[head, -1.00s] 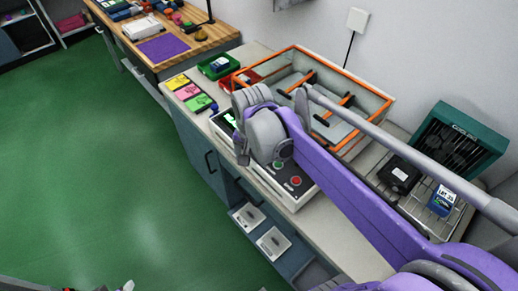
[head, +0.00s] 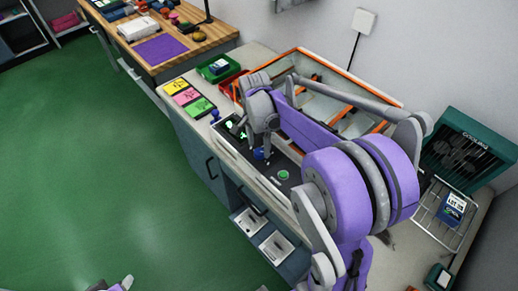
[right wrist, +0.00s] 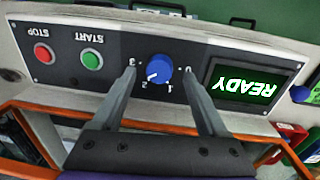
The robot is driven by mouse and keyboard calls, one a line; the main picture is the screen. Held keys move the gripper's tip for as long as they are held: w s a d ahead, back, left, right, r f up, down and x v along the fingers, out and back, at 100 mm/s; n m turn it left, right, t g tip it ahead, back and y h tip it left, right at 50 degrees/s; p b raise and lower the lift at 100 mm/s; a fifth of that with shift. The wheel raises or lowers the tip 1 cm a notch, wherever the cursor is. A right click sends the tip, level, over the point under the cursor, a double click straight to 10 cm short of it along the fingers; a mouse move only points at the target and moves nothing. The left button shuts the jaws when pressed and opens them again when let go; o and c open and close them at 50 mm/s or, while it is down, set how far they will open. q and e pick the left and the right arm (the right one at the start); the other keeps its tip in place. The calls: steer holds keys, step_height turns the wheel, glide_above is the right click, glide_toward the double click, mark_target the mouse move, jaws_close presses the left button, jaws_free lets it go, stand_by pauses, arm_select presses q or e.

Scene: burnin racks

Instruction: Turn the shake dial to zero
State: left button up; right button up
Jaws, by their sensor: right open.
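The shake dial is a blue knob (right wrist: 159,68) on the black control panel (right wrist: 60,66), between the START button and the READY screen. The picture is upside down in the right wrist view. Marks 0 to 3 surround the knob, and its white pointer faces the 2. My right gripper (right wrist: 158,74) is open, with one finger on each side of the knob; contact cannot be told. In the head view the knob (head: 259,154) shows just below my right gripper (head: 264,143). A grey tip at the bottom edge, likely my left gripper (head: 124,284), is mostly cut off.
A green START button (right wrist: 92,60) and red STOP button (right wrist: 43,53) lie beside the dial. The READY screen (right wrist: 245,84) is on its other side. The orange-rimmed shaker tray (head: 310,62) stands behind the panel. A wire rack (head: 430,212) holds a blue box (head: 452,208).

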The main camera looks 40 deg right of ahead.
steer(key=shift+f, duration=1.05)
jaws_close()
